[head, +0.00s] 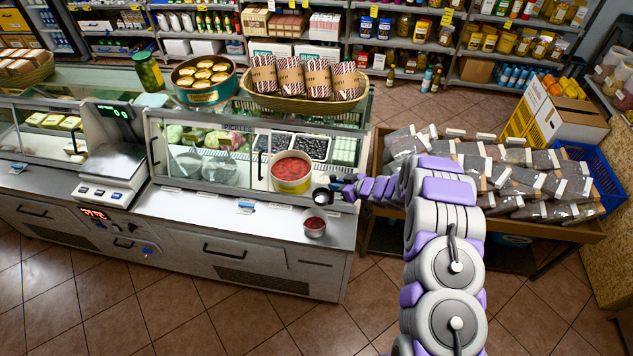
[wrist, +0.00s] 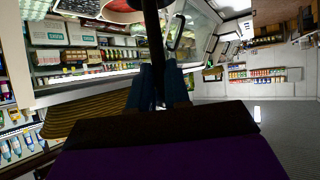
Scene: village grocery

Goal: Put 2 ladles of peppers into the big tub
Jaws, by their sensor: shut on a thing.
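My gripper (head: 346,189) is at the counter's right end, shut on a ladle (head: 322,197). The ladle's bowl is between the two tubs, a little to the right; its contents are too small to tell. In the wrist view the dark ladle handle (wrist: 155,45) rises between the fingers of my gripper (wrist: 161,85).
A glass display case (head: 225,150) backs the counter. A scale (head: 112,165) stands to the left. A basket of striped packets (head: 308,103) sits on the case. A table of bagged goods (head: 510,175) is right of my arm.

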